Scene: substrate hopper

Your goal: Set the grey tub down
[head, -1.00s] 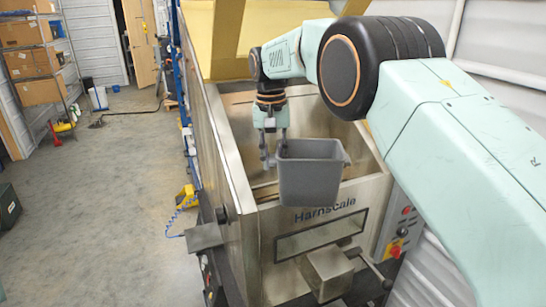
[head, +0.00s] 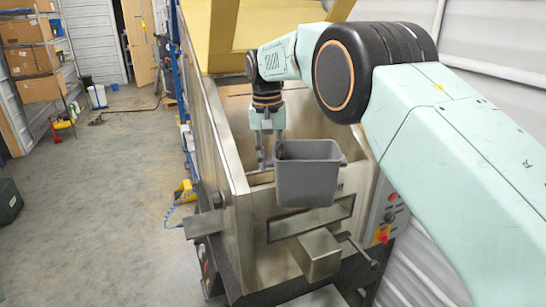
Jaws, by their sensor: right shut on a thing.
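The grey tub (head: 307,178) hangs upright in the head view, in front of the front wall of the metal hopper. It hides most of the lettering on that wall. My right gripper (head: 271,160) points down at the tub's left far side and is shut on it. The tub covers part of the fingers, so the exact hold is hard to see. My left gripper is not in view.
The metal hopper (head: 228,145) is open at the top, with a window and a metal box (head: 318,254) low on its front. A red button (head: 383,236) is at its right. A small side plate (head: 204,223) juts out left. Open floor (head: 100,200) lies left.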

